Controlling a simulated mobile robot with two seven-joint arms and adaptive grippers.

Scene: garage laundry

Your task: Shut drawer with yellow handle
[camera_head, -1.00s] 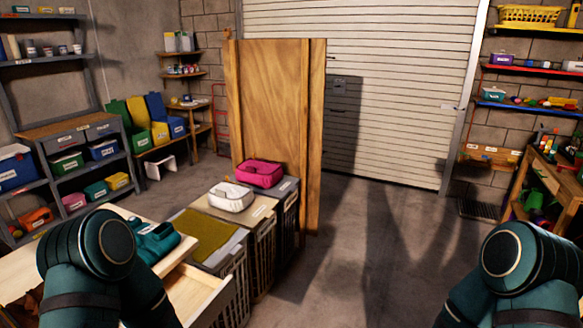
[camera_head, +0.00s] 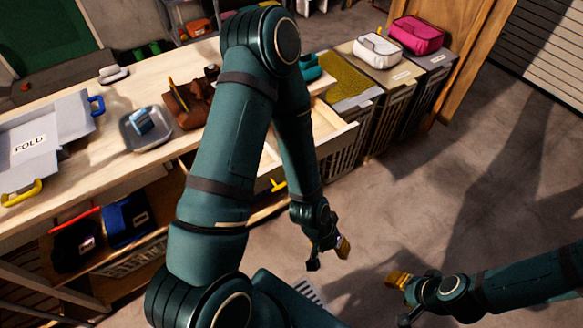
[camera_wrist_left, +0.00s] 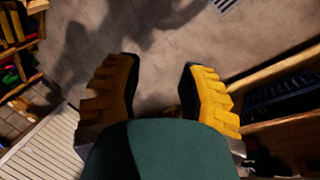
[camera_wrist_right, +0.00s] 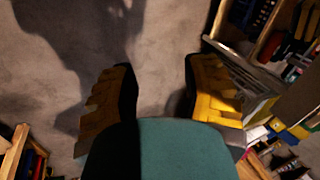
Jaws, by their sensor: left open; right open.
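The wooden drawer (camera_head: 338,132) stands pulled out from the long counter in the head view. Its yellow handle (camera_head: 277,186) is on the front face, and my left forearm hides part of that face. My left gripper (camera_head: 328,256) is open and empty, out in front of the drawer over the floor and apart from the handle. Its spread fingers show in the left wrist view (camera_wrist_left: 155,80) with only floor between them. My right gripper (camera_head: 401,298) is open and empty, lower right, farther from the drawer. Its fingers also show in the right wrist view (camera_wrist_right: 160,85).
The counter (camera_head: 70,180) holds a grey FOLD tray (camera_head: 70,120) with blue and yellow handles, a small grey tray (camera_head: 128,135) and a brown bag (camera_head: 185,105). Hampers (camera_head: 385,105) stand beyond the drawer.

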